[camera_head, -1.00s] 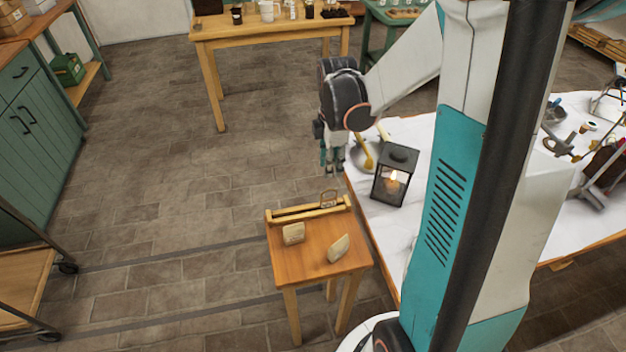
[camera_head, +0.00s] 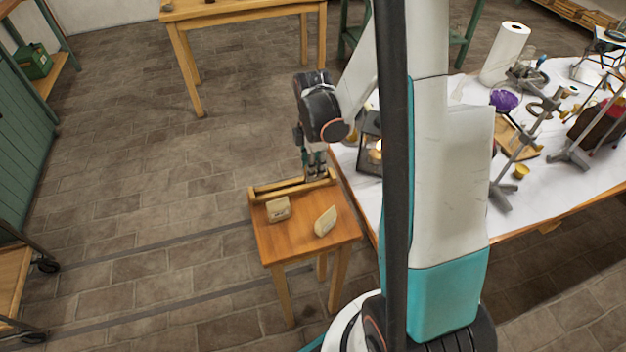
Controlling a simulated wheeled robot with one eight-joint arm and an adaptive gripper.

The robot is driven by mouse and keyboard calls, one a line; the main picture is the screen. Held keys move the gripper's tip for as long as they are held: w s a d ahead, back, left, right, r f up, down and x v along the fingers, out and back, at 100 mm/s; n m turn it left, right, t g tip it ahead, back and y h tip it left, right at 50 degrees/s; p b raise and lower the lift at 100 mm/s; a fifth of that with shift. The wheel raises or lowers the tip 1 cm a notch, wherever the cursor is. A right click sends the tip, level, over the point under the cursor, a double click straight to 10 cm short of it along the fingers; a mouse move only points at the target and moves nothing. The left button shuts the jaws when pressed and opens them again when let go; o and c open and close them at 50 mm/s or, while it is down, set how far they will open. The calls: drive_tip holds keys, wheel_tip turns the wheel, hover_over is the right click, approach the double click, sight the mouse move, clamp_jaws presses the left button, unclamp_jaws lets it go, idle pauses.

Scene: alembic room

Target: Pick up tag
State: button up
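A small wooden stool (camera_head: 290,244) stands at the centre with a low wooden rack (camera_head: 275,191) along its back edge. My gripper (camera_head: 317,176) points down at the right end of this rack. The small upright framed piece seen there earlier, perhaps the tag, is now hidden by or between my fingers. The fingers look close together, but I cannot tell whether they hold anything. A pale block with marks on its face (camera_head: 278,209) and a pale wedge-shaped piece (camera_head: 325,221) stand on the stool top, apart from my gripper.
A white-covered table (camera_head: 510,215) with lab stands, a paper roll (camera_head: 505,54) and a partly hidden lantern (camera_head: 369,153) lies to the right of the stool. A wooden table (camera_head: 245,13) stands behind. A cart (camera_head: 12,280) stands at left. The floor left of the stool is clear.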

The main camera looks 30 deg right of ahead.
wheel_tip(320, 180, down, 2)
drive_tip(key=shift+f, duration=0.1)
clamp_jaws()
